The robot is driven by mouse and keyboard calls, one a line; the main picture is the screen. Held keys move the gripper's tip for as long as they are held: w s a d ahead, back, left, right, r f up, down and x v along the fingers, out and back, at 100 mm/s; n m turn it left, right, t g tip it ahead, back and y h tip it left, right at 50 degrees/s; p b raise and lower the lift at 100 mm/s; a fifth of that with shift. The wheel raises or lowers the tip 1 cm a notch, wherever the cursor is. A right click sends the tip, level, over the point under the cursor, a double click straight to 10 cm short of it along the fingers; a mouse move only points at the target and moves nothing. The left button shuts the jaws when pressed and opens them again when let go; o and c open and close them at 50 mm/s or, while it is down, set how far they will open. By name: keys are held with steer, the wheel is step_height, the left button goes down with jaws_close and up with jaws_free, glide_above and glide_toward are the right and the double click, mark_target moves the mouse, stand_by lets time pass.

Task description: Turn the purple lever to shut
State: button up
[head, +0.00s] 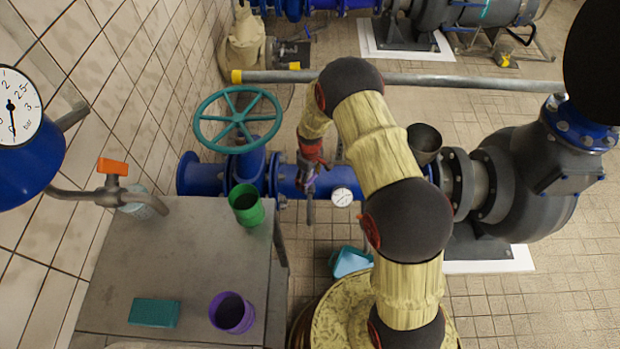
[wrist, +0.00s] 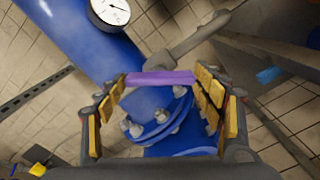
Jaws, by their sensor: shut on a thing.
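The purple lever (wrist: 160,78) shows in the wrist view as a thin bar lying across the picture, in front of the blue pipe and its bolted flange. My gripper (wrist: 163,88) has its yellow-padded fingers at the two ends of the lever, shut on it. In the head view my gripper (head: 311,174) is at the blue pipe, right of the handwheel. There my gripper and arm hide most or all of the lever.
A teal handwheel (head: 238,120) stands left of my gripper, and a small gauge (head: 342,197) sits right of it. A grey table (head: 180,240) at front left holds a green cup (head: 246,204), a purple cup (head: 232,312) and a teal block (head: 154,312). A dark pump (head: 520,185) stands right.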

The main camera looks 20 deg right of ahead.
mark_target(310, 180)
steer(key=m, duration=0.5)
steer(key=shift+m, duration=0.3)
steer(key=m, duration=0.5)
steer(key=shift+p, duration=0.4)
steer(key=shift+m, duration=0.4)
steer(key=o, duration=1.1)
steer(key=shift+o, duration=0.2)
steer(key=shift+r, duration=0.1)
step_height(310, 180, up, 12)
